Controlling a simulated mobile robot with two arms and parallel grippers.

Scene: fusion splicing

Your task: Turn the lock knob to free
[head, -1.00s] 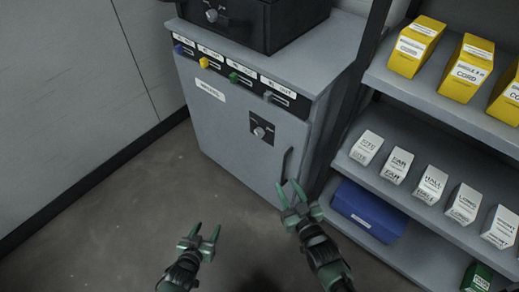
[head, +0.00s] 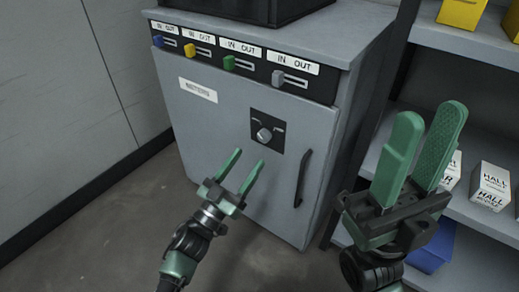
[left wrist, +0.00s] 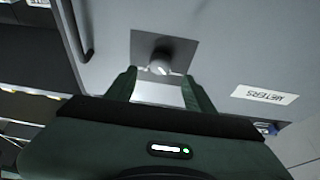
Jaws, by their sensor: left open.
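The lock knob (head: 264,135) is a small round silver knob on a black plate (head: 279,124) on the grey cabinet door, with a short white mark on each side of the plate. My left gripper (head: 248,171) is open and empty, in front of the door below and left of the knob in the head view. In the left wrist view the knob (left wrist: 159,67) shows just past the fingertips, between them and apart from them. My right gripper (head: 427,132) is open and empty in front of the shelves at the right.
The grey cabinet (head: 205,122) has a dark door handle (head: 302,178) right of the knob. Above the door are blue, yellow, green and grey sliders marked IN and OUT. Shelves (head: 466,67) with boxes (head: 490,185) and a blue case (head: 432,252) stand at the right.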

